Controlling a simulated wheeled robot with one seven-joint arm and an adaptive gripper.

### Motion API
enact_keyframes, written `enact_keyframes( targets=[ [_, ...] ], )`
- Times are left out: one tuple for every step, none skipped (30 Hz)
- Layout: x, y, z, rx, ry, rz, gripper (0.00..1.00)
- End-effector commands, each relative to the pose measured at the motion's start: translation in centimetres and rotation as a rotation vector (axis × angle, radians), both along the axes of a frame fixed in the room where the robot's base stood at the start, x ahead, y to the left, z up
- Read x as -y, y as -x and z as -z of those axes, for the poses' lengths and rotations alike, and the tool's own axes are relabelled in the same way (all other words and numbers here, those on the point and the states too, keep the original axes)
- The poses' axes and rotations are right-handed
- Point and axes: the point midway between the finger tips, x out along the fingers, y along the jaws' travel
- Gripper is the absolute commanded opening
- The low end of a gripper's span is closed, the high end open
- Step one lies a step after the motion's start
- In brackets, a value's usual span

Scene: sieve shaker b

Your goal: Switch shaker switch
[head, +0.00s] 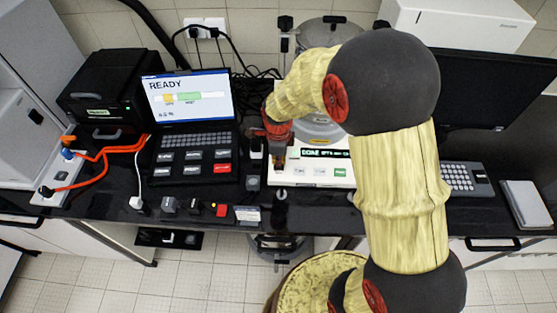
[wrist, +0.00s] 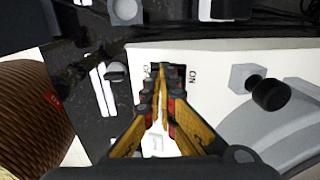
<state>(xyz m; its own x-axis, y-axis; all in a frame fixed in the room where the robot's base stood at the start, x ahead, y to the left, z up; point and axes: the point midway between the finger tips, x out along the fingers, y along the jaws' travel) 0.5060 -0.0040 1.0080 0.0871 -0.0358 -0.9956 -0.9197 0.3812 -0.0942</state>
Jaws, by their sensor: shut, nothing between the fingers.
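The sieve shaker's white base (head: 312,172) stands on the dark bench, with a lit display strip and small buttons on its front. My gripper (head: 279,162) points down at the left end of this base. In the wrist view my gripper (wrist: 163,92) is shut and empty, with its fingertips over a black switch (wrist: 168,69) on a white surface. "ON" is printed to the right of the switch; the label on its left is partly covered. The fingers hide part of the switch, so I cannot tell its position or whether they touch it. My gripper hides the switch in the head view.
A laptop-like console (head: 190,110) reading "READY" stands to the left, beside a black box (head: 112,87). Small blocks (head: 195,207) line the bench's front edge. A monitor (head: 480,95) and keyboard (head: 463,179) are at the right. A black knob (wrist: 270,94) is right of my fingers.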

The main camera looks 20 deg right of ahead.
Motion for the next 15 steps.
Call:
enact_keyframes(
  targets=[
    [-0.04, 0.16, 0.73, -0.001, 0.001, 0.000, 0.00],
    [-0.07, 0.19, 0.77, -0.001, 0.000, 0.000, 0.00],
    [-0.06, 0.17, 0.60, -0.001, 0.000, 0.000, 0.00],
    [-0.06, 0.19, 0.59, -0.002, 0.000, 0.000, 0.00],
    [-0.06, 0.20, 0.59, -0.002, 0.000, 0.000, 0.00],
    [-0.06, 0.22, 0.60, -0.003, 0.000, 0.000, 0.00],
    [-0.05, 0.23, 0.61, -0.003, 0.000, 0.000, 0.00],
    [-0.06, 0.24, 0.63, -0.003, 0.000, 0.000, 0.00],
    [-0.04, 0.22, 0.63, -0.003, 0.000, 0.000, 0.00],
    [-0.03, 0.21, 0.63, -0.004, -0.001, 0.000, 0.00],
    [-0.02, 0.17, 0.62, -0.004, 0.000, 0.000, 0.00],
    [0.03, 0.09, 0.60, -0.004, 0.000, 0.000, 0.00],
    [0.06, 0.01, 0.57, -0.004, 0.000, 0.000, 0.00],
    [0.10, -0.09, 0.53, -0.004, 0.000, 0.000, 0.00],
    [0.17, -0.25, 0.47, -0.004, 0.001, 0.000, 0.00]
  ],
)
